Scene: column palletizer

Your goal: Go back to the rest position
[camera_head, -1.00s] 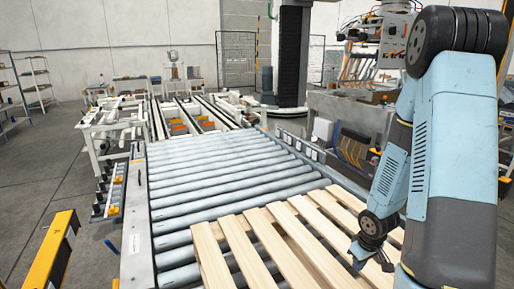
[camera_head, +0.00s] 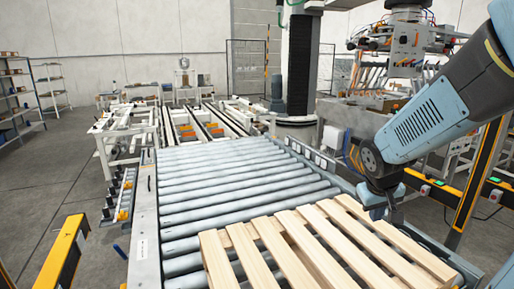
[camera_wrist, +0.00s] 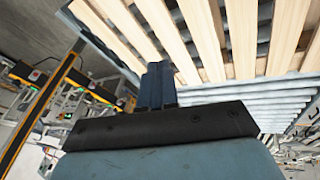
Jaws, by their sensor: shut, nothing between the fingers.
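My gripper (camera_head: 378,208) hangs down at the end of my blue-grey arm, at the right side of the head view. It is above or beside the right edge of the wooden pallet (camera_head: 290,232); the exact gap cannot be told. In the wrist view my gripper (camera_wrist: 157,68) shows as two dark blue fingers side by side, shut, with nothing held. The pallet's slats (camera_wrist: 205,38) fill the upper part of the wrist view, beyond the fingers.
The pallet lies on a roller conveyor (camera_head: 215,168). Yellow-and-black posts stand at the right (camera_head: 482,172) and front left (camera_head: 62,257). A dark column (camera_head: 300,65) stands at the back. Open floor lies at the left.

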